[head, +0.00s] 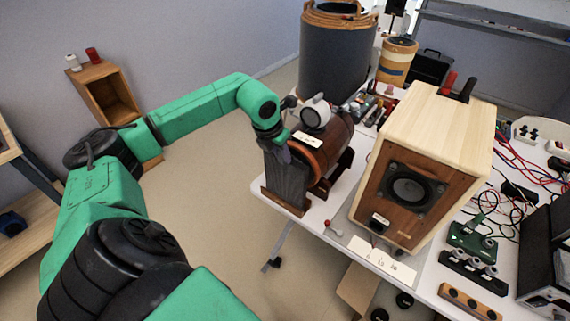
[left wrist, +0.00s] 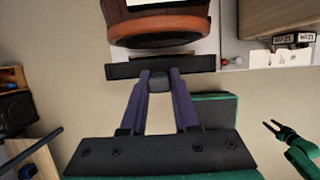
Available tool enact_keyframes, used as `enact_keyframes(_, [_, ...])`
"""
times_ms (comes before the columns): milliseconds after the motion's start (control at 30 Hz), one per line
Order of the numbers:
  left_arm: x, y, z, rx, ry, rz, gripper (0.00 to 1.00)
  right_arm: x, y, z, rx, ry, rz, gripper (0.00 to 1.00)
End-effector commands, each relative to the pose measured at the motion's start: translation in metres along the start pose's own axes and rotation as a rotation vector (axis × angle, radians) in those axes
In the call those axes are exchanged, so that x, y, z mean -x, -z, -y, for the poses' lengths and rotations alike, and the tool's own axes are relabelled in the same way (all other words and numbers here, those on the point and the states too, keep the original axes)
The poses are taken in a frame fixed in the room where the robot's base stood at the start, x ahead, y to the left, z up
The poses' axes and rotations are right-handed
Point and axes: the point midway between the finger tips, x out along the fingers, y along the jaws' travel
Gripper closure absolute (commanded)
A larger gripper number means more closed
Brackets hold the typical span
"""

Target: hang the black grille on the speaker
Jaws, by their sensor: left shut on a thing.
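The speaker (head: 395,205) is a pale wooden box with a brown front and a black driver, standing on the white table at the right of the head view. My left gripper (head: 280,151) is left of it, beside a wooden barrel. In the left wrist view its purple fingers (left wrist: 158,84) are shut on a small dark part of the black grille (left wrist: 125,71), which shows there nearly edge-on. In the head view the grille (head: 287,185) hangs upright below the gripper, apart from the speaker. My right gripper (left wrist: 272,125) shows small in the left wrist view, its fingers apart and empty.
The barrel (head: 325,145) on its stand is close behind the grille. White cards (head: 372,259) lie in front of the speaker. A small red-tipped item (head: 329,226) lies between barrel and speaker. Cables and devices (head: 470,240) crowd the right.

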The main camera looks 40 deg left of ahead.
Motion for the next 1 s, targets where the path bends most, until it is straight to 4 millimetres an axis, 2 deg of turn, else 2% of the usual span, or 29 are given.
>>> enact_keyframes(1000, [0.051,-0.019,0.0,0.0,0.001,0.004,1.0,0.037,0.002,-0.001,0.0,-0.001,0.001,0.5])
